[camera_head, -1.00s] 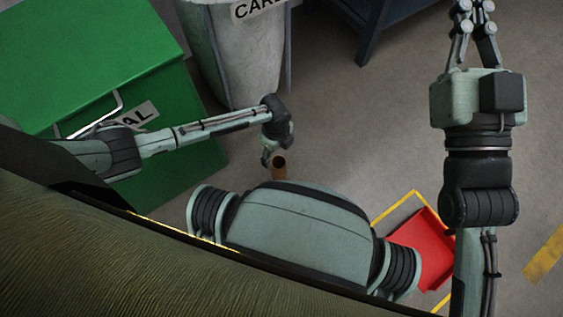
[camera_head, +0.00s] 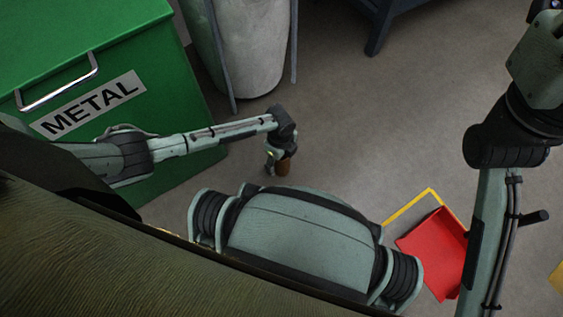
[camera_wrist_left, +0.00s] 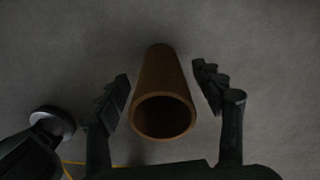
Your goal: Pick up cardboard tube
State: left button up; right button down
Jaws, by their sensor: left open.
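The cardboard tube (camera_head: 284,167) is a short brown hollow cylinder at my left gripper (camera_head: 271,162), near the middle of the head view. In the left wrist view the tube (camera_wrist_left: 161,85) stands between the two open fingers of my left gripper (camera_wrist_left: 161,74), its round open end toward the camera. A gap shows on each side of the tube, so the fingers are apart from it. My right arm is at the right edge of the head view, and its gripper is out of the frame.
A green METAL bin (camera_head: 165,100) stands at the left, beside my left arm. A pale grey bin (camera_head: 245,60) and a dark blue stand (camera_head: 378,30) are at the back. A red tray (camera_head: 438,250) lies by a yellow floor line. The grey floor (camera_head: 370,130) between is clear.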

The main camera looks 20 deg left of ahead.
pick_arm(q)
notch_tip(320, 180, down, 4)
jog(key=shift+d+r+b, duration=0.1)
jog(key=shift+r+b, duration=0.1)
jog(key=shift+b, duration=0.45)
jog(key=c, duration=1.1)
